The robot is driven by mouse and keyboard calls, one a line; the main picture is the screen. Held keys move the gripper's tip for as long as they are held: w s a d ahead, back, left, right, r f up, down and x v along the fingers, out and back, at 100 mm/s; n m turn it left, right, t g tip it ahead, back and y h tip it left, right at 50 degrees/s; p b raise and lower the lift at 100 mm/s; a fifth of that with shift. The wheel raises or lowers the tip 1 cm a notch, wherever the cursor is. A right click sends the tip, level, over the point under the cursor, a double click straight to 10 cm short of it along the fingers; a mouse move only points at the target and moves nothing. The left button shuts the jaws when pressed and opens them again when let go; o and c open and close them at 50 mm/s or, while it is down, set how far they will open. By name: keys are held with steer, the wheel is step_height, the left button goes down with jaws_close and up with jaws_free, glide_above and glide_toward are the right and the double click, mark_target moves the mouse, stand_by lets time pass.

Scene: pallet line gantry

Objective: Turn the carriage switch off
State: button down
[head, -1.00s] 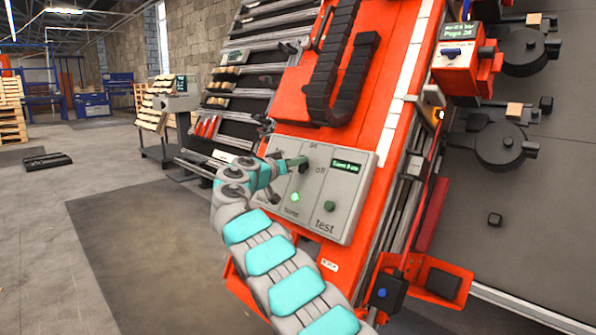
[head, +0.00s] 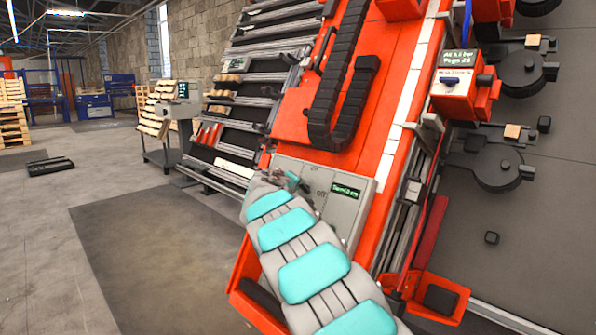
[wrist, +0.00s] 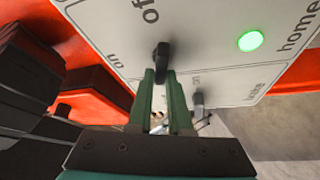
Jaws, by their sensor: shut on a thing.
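A light grey control panel (head: 357,213) is mounted on the orange frame in the head view. It also shows close up in the wrist view (wrist: 215,32). The carriage switch (wrist: 161,52) is a small black handle on it, near the "on" and "off" lettering. My gripper (wrist: 164,76) is shut on this handle at its fingertips. In the head view my gripper (head: 292,181) is at the panel's upper left, mostly hidden by my arm. I cannot tell which label the handle points to.
A lit green button (wrist: 249,41) marked "home" and a second, greyish switch (wrist: 198,101) are near my fingers. A small display (head: 345,191) is on the panel. A black cable chain (head: 343,100) runs above it. Open floor (head: 150,250) lies left.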

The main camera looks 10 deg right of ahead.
steer(key=n+p, duration=0.2)
steer(key=p, duration=0.1)
steer(key=n+g+y+p, duration=0.1)
steer(key=n+p, duration=0.1)
steer(key=p, duration=0.1)
steer(key=shift+a+y+p, duration=0.1)
steer(key=shift+y+p, duration=0.2)
steer(key=shift+p, duration=0.1)
steer(key=c, duration=0.8)
jaws_free()
steer(key=shift+f, duration=0.1)
steer(key=shift+c, duration=0.2)
steer(key=b+v, duration=0.1)
steer(key=v, duration=0.6)
steer(key=shift+s+r, duration=0.25)
steer(key=shift+s, duration=0.05)
steer(key=shift+a, duration=0.15)
